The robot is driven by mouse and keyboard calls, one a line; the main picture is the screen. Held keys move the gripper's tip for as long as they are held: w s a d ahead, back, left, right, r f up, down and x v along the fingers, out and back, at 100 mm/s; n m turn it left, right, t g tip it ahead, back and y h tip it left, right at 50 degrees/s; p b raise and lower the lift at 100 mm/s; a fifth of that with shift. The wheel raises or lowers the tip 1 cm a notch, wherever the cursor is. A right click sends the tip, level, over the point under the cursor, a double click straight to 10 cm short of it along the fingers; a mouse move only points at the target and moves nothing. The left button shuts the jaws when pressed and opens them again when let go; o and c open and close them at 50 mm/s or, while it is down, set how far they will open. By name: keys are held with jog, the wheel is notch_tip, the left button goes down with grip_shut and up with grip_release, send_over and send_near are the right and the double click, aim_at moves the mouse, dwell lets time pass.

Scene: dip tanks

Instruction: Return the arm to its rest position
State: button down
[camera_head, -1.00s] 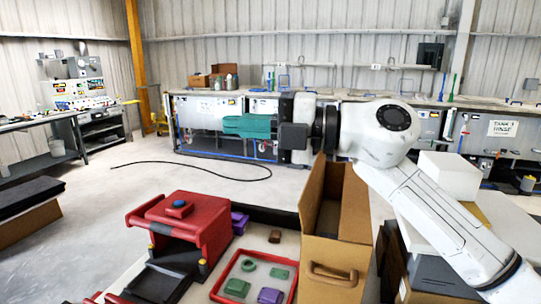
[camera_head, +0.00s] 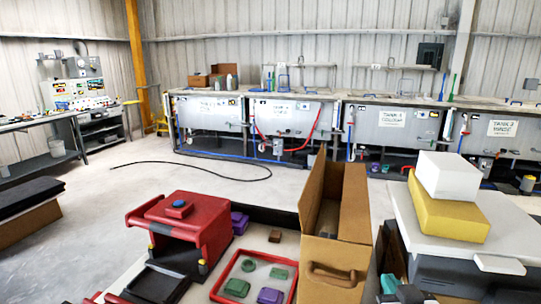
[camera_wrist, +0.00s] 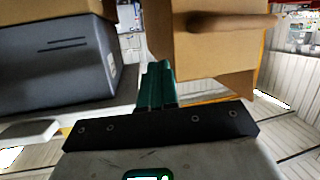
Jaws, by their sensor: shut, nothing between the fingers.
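My gripper (camera_wrist: 157,85) shows in the wrist view with its green fingers together and nothing held between them. A cardboard box (camera_wrist: 215,55) is beyond the fingers and to their right. A grey container (camera_wrist: 55,75) is to their left. In the head view the green fingers (camera_head: 388,284) show low in the frame, in the gap between the cardboard box (camera_head: 351,205) and the grey container (camera_head: 450,272). Most of the arm is out of sight.
A red machine (camera_head: 195,225) and a red-rimmed tray (camera_head: 216,290) with green and purple pieces lie left of the cardboard box. A yellow block (camera_head: 450,218) and a white block (camera_head: 449,178) are stacked on the grey container. Tanks (camera_head: 285,118) line the back wall.

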jog(key=s+f+g, duration=0.2)
jog(key=s+f, duration=0.2)
jog(key=s+d+f+g, duration=0.1)
jog(key=s+f+g, duration=0.1)
jog(key=s+f, duration=0.2)
jog(key=s+f+g+y, duration=0.1)
jog(key=s+f+g, duration=0.1)
jog(key=s+f, duration=0.3)
jog(key=shift+d+f, duration=0.25)
jog(key=shift+d, duration=0.1)
jog(key=s+d+f+g, duration=0.1)
jog(key=s+f+g, duration=0.3)
jog(key=s, duration=0.6)
jog(key=s+d+f+g, duration=0.1)
jog(key=s+f+g, duration=0.3)
jog(key=s+f, duration=0.3)
jog(key=s, duration=0.4)
jog(key=shift+s+f, duration=0.2)
jog(key=shift+f, duration=0.05)
jog(key=c, duration=1.8)
grip_release()
